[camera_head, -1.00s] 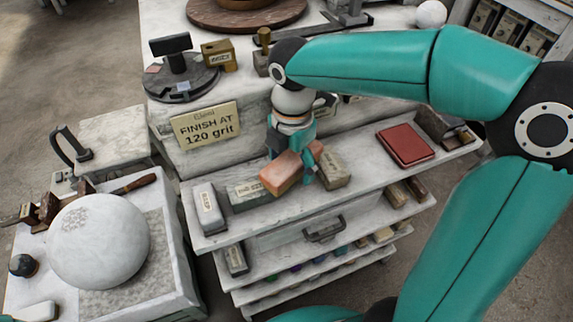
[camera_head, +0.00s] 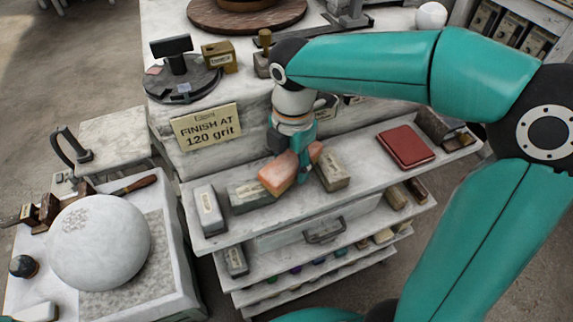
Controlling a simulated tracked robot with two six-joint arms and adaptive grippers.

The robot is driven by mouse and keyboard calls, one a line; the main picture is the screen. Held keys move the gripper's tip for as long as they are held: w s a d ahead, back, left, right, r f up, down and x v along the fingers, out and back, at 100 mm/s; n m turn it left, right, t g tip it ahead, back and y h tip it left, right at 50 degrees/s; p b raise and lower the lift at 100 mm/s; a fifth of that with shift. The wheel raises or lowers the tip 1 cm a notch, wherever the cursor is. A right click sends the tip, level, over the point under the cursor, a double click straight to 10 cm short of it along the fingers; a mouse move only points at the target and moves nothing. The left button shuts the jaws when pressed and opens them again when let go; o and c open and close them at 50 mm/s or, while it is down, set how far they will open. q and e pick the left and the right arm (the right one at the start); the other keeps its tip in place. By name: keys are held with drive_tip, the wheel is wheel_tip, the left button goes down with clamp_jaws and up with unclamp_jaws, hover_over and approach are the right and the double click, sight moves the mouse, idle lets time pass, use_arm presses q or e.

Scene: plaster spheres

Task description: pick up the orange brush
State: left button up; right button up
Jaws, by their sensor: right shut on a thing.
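The orange brush (camera_head: 276,179) is a worn orange block on the top shelf (camera_head: 375,172) of the stepped grey unit, in the middle of the view. My right gripper (camera_head: 296,163) reaches down over it from above and is shut on it, one teal finger showing across its near side. The brush lies at a slant, between a grey-green block on the left and a brownish block on the right. I cannot tell whether it is clear of the shelf. My left gripper does not show.
A grey-green labelled block (camera_head: 248,196) and a brownish block (camera_head: 332,172) flank the brush closely. A white block (camera_head: 209,210) stands further left, a red pad (camera_head: 405,146) to the right. A large plaster sphere (camera_head: 99,242) rests on the left stand.

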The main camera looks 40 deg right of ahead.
wheel_tip(320, 180, up, 19)
drive_tip(key=p, duration=0.3)
drive_tip(key=m, duration=0.8)
approach(291, 158)
drive_tip(key=shift+w+d+b, duration=0.15)
drive_tip(key=shift+w+b, duration=0.2)
drive_tip(key=shift+w, duration=0.1)
drive_tip(key=f+m, duration=0.2)
drive_tip(key=m, duration=0.1)
drive_tip(key=f+m, duration=0.5)
drive_tip(key=shift+s+m, duration=0.3)
drive_tip(key=shift+s+f+m+b, duration=0.15)
drive_tip(key=shift+f+m+b, duration=0.2)
drive_tip(key=shift+f+m, duration=0.5)
wheel_tip(291, 158, down, 7)
drive_tip(key=b, duration=0.6)
drive_tip(key=shift+r, duration=0.2)
drive_tip(key=shift+f+b, duration=0.45)
drive_tip(key=shift+f, duration=0.1)
drive_tip(key=o, duration=1.3)
